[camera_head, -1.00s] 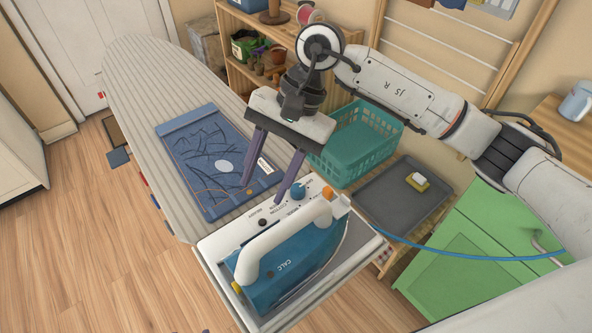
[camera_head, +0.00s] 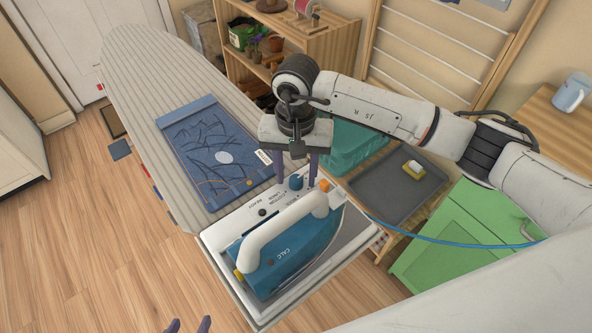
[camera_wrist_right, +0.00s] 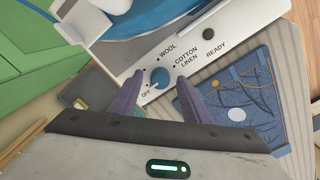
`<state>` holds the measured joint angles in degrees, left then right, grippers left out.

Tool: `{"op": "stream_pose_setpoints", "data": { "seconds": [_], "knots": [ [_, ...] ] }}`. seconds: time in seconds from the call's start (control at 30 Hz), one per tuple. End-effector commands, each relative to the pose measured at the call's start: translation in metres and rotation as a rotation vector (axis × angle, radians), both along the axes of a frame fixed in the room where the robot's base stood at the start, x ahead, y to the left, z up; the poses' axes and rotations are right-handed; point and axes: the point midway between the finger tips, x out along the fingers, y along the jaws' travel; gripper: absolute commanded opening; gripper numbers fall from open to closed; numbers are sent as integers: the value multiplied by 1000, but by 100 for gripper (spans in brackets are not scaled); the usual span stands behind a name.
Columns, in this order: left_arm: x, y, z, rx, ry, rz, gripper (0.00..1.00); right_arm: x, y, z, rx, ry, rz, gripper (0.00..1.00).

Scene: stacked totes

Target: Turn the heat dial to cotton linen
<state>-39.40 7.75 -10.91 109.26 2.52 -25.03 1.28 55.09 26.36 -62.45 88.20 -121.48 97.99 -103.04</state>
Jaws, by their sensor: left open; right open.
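The iron (camera_head: 290,255) has a blue body and white handle and rests on the white end of the ironing board. Its blue heat dial (camera_head: 295,183) sits on a white panel. In the right wrist view the dial (camera_wrist_right: 159,77) is surrounded by the labels OFF, WOOL and COTTON LINEN, with READY further right. Which label it points at is unclear. My right gripper (camera_head: 297,181) is open, pointing down, with its purple fingers on either side of the dial; contact cannot be told. My left gripper (camera_head: 189,325) is open and empty at the bottom edge, mostly out of frame.
Folded denim (camera_head: 205,150) lies on the striped ironing board (camera_head: 140,65). A teal basket (camera_head: 350,145) and a grey tray (camera_head: 380,200) with a yellow-and-white item stand behind. A blue cord (camera_head: 440,243) runs right from the iron, past a green cabinet (camera_head: 455,250).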

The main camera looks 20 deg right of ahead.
Motion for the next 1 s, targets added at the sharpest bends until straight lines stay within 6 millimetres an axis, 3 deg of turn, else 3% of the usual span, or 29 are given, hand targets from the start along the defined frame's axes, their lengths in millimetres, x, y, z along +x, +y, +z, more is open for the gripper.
{"op": "stream_pose_setpoints", "data": {
  "seconds": [0.27, 0.53, 1.0],
  "knots": [
    [1, 0, 1, 0, -2, 0, 47, 0, 0, -2, 0, -1, 0, 43],
    [1, 0, 2, -1, -4, 0, 47, 0, 0, -2, 0, -1, -1, 2],
    [1, 0, -11, -1, -5, 0, 47, 1, -1, -4, 0, -2, -127, 2]
  ]
}}
